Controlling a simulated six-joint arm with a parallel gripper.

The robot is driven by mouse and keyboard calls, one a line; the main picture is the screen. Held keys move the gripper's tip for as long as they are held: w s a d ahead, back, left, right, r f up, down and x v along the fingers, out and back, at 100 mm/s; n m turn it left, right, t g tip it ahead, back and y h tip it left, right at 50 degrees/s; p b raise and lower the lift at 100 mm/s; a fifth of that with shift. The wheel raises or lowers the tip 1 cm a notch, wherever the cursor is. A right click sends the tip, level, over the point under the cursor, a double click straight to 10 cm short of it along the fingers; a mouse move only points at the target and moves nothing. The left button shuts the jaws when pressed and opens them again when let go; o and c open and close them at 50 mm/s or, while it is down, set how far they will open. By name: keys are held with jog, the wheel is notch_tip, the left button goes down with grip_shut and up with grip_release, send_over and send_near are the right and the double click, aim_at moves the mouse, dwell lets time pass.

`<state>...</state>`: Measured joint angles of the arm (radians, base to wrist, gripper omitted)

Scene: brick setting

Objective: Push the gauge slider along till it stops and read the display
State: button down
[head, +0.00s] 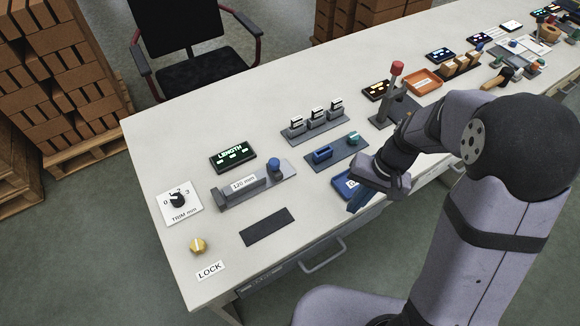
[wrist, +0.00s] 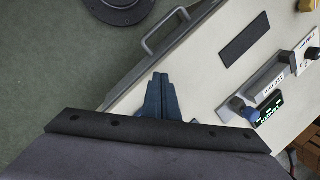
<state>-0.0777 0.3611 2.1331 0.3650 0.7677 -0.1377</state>
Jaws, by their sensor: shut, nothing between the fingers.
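The gauge (head: 287,177) is a grey rail near the table's left end. A grey block labelled 120 mm (head: 243,184) lies on it, beside a slider with a blue knob (head: 274,164); whether they touch I cannot tell. A black display (head: 232,155) behind the gauge reads LENGTH in green, with dashes below. The wrist view shows the knob (wrist: 237,104), the block (wrist: 270,87) and the display (wrist: 266,109) at right. My gripper (head: 356,205) is over the table's front edge, right of the gauge. Its blue fingers (wrist: 159,82) are shut and empty, apart from the slider.
A dark flat pad (head: 267,226) lies in front of the gauge. A yellow knob (head: 198,246) by a LOCK label and a TRIM dial (head: 179,200) are at left. A blue-topped fixture (head: 336,151) and a row of grey holders (head: 315,121) stand right of the gauge.

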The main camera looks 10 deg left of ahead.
aim_at(274, 167)
jog(key=w+a+r+n+t+y, duration=0.2)
jog(key=w+a+r+n+y, duration=0.2)
jog(key=w+a+r+n, duration=0.4)
jog(key=shift+w+a+r+y, duration=0.35)
jog(key=shift+w+a, duration=0.3)
jog(key=shift+w, duration=0.55)
jog(key=shift+a, duration=0.1)
jog(key=p+x, duration=0.2)
jog(key=x, duration=0.8)
jog(key=shift+w, duration=0.1)
jog(key=shift+s+a+r+p, duration=0.1)
jog(key=shift+s+a+p, duration=0.45)
jog(key=shift+a, duration=0.3)
jog(key=shift+s+a, duration=0.4)
jog(key=shift+a, duration=0.3)
